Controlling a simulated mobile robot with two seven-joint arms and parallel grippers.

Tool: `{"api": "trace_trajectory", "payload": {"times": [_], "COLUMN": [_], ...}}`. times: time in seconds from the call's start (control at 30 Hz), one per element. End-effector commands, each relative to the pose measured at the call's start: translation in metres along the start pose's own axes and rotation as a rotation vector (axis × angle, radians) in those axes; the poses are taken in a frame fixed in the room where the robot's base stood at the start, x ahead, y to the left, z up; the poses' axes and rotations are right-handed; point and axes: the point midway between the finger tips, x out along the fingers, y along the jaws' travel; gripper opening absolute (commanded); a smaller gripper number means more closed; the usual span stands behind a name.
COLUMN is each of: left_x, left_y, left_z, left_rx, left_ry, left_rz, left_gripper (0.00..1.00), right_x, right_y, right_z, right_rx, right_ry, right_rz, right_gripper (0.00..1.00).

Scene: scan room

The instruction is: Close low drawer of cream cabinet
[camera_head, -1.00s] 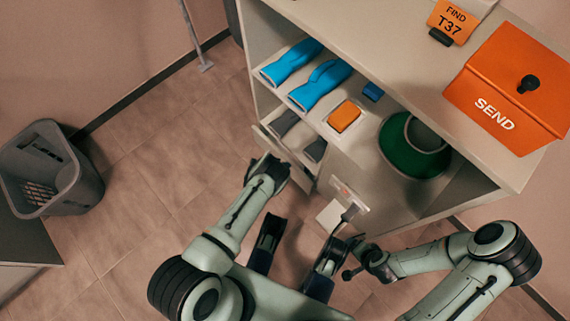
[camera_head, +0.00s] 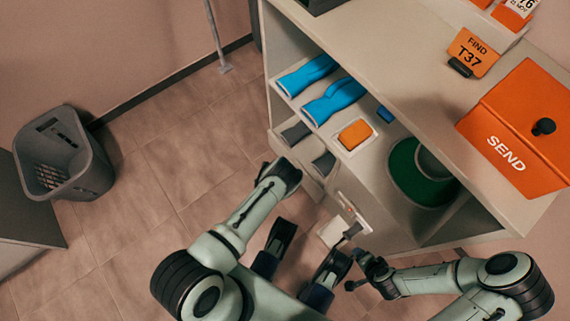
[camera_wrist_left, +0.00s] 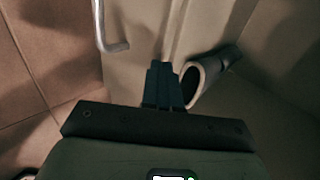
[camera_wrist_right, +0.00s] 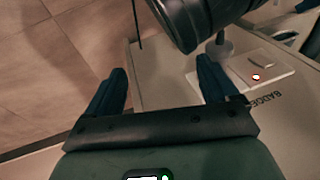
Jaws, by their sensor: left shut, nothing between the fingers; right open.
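The cream cabinet (camera_head: 395,70) stands on the right in the head view. Its low drawer (camera_head: 312,183) is partly out, with grey rolled items (camera_head: 322,163) inside. My left gripper (camera_head: 287,170) is at the drawer's front and hides part of it. In the left wrist view the left gripper (camera_wrist_left: 164,68) is shut and empty, its tips at the drawer front's top edge. The metal handle (camera_wrist_left: 112,45) is left of the tips, and a roll (camera_wrist_left: 205,78) lies just right of them. My right gripper (camera_wrist_right: 160,78) is open, with nothing held, near the cabinet's side.
A badge plate (camera_wrist_right: 258,72) is close to my right gripper. Above the drawer, a shelf holds blue gloves (camera_head: 333,100) and an orange block (camera_head: 354,134). An orange SEND box (camera_head: 520,120) stands on top. A grey bin (camera_head: 62,155) is at left; floor between is clear.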

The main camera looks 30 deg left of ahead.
Motion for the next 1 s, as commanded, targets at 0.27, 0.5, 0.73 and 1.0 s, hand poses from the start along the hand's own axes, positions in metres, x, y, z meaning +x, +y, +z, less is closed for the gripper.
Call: {"api": "trace_trajectory", "payload": {"times": [0.27, 0.5, 0.73, 1.0], "left_x": [-0.066, -0.11, -0.125, -0.127], "left_y": [0.001, 0.004, 0.005, 0.007], "left_z": [0.001, 0.0, -0.001, 0.001], "left_rx": [-0.003, -0.003, -0.001, -0.026], "left_ry": [-0.003, -0.001, 0.0, -0.01], "left_rz": [0.011, 0.014, 0.015, 0.021], "left_gripper": [0.0, 0.0, 0.0, 0.0], "right_x": [-0.04, -0.061, -0.068, -0.067], "right_y": [-0.021, -0.026, -0.027, -0.027], "right_z": [0.015, 0.044, 0.054, 0.054], "right_rx": [-0.02, -0.028, -0.03, -0.03], "right_ry": [-0.043, -0.134, -0.164, -0.166], "right_rz": [-0.028, -0.032, -0.033, -0.032], "right_gripper": [0.87, 0.87, 0.87, 0.87]}}
